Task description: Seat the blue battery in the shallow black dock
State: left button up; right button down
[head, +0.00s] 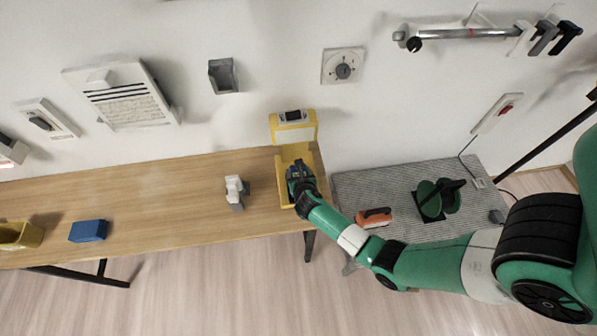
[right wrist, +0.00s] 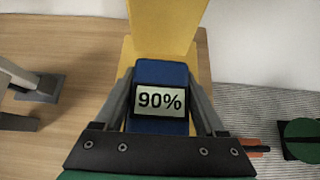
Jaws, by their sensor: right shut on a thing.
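The blue battery (right wrist: 160,77) has a label reading "90%" and lies between the two fingers of my right gripper (right wrist: 162,97). In the head view my right gripper (head: 299,178) is over the yellow tray-like base of a yellow station, with blue showing at its fingers. The gripper is shut on the battery. I cannot tell whether the battery touches the yellow base. A second blue block (head: 88,230) lies on the wooden table at left. I cannot make out a shallow black dock for certain. My left gripper is not in view.
The yellow station (head: 308,130) stands at the wooden table's right end with a dark display. A white-grey device (head: 236,188) stands to its left. A yellow bin (head: 20,236) is at far left. The striped bench (head: 365,187) holds an orange-black tool (head: 373,217).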

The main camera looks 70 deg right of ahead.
jog(key=shift+r, duration=0.1)
dwell(0.4)
jog(key=shift+f+b, duration=0.9)
jog(key=shift+f, duration=0.55)
grip_release()
notch_tip(320, 180, up, 9)
jog(key=p, duration=0.5)
jog(key=shift+r+p, duration=0.15)
jog(key=shift+p, duration=0.2)
jog(key=s+a+r+n+t+y+p, duration=0.1)
jog(key=a+r+n+t+y+p, duration=0.1)
jog(key=a+r+p, duration=0.3)
jog(key=s+a+r+n+t+y+p, duration=0.1)
jog(key=a+r+n+p, duration=0.3)
jog(key=a+r, duration=0.7)
jog(key=a+t+y+p, duration=0.1)
jog(key=a+p, duration=0.1)
jog(key=a, duration=0.3)
jog(key=shift+s+a+r+n+y, duration=0.2)
jog(key=shift+a+n+y, duration=0.1)
jog(key=shift+n, duration=0.1)
jog(key=shift+d, duration=0.1)
